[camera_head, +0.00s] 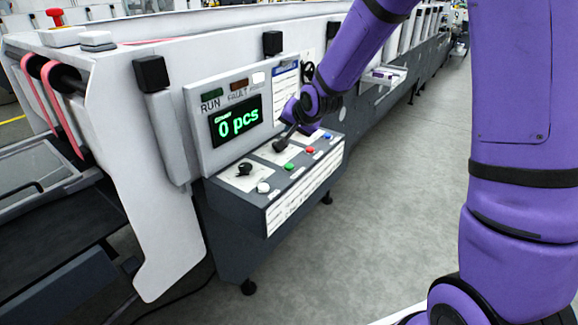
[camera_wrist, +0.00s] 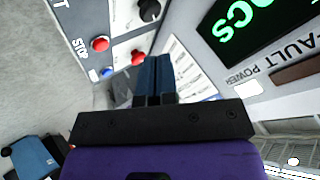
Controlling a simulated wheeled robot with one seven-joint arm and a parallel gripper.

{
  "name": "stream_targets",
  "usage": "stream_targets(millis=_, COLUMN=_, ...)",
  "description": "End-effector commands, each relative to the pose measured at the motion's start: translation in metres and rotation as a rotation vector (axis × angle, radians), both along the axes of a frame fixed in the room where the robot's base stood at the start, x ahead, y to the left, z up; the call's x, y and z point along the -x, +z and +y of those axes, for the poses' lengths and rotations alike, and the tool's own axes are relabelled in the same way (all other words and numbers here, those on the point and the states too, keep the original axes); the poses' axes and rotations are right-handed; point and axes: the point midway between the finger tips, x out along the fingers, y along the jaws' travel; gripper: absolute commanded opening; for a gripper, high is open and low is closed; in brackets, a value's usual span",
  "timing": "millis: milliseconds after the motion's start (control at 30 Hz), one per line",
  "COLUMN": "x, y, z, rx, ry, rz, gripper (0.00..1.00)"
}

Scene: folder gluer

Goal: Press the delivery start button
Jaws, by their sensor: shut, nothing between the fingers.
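The control panel (camera_head: 280,190) carries a row of buttons: white (camera_head: 263,187), green (camera_head: 289,166), red (camera_head: 310,150) and blue (camera_head: 328,135). I cannot read which is labelled delivery start. My gripper (camera_wrist: 158,58) is shut and empty, over the panel's far part in the head view. In the wrist view, its dark blue fingers are beside a red control on a white plate (camera_wrist: 137,57). The red button marked STOP (camera_wrist: 100,43) and the blue button (camera_wrist: 107,72) are left of the fingers. The green and white buttons are not in the wrist view. Contact with the panel cannot be told.
A green display (camera_head: 238,122) reading 0 pcs stands behind the panel, with RUN and FAULT lamps above. A black knob (camera_head: 244,168) sits on the panel's near end. The long machine runs to the back right. The grey floor (camera_head: 400,180) in front is clear.

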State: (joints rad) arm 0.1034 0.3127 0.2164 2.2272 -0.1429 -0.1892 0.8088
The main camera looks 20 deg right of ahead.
Motion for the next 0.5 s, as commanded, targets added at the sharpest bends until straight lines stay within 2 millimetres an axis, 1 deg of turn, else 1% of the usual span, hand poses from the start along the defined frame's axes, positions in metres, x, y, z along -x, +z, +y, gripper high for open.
stream_targets(millis=167, x=0.000, y=-0.001, z=0.000, rx=0.000, ry=0.000, rz=0.001, gripper=0.00)
stream_targets(millis=267, x=0.000, y=-0.006, z=0.000, rx=0.000, ry=0.001, rz=0.002, gripper=0.00)
stream_targets(millis=367, x=0.000, y=-0.016, z=0.000, rx=0.000, ry=0.002, rz=0.003, gripper=0.00)
stream_targets(millis=500, x=0.001, y=-0.033, z=0.000, rx=0.002, ry=0.001, rz=0.004, gripper=0.00)
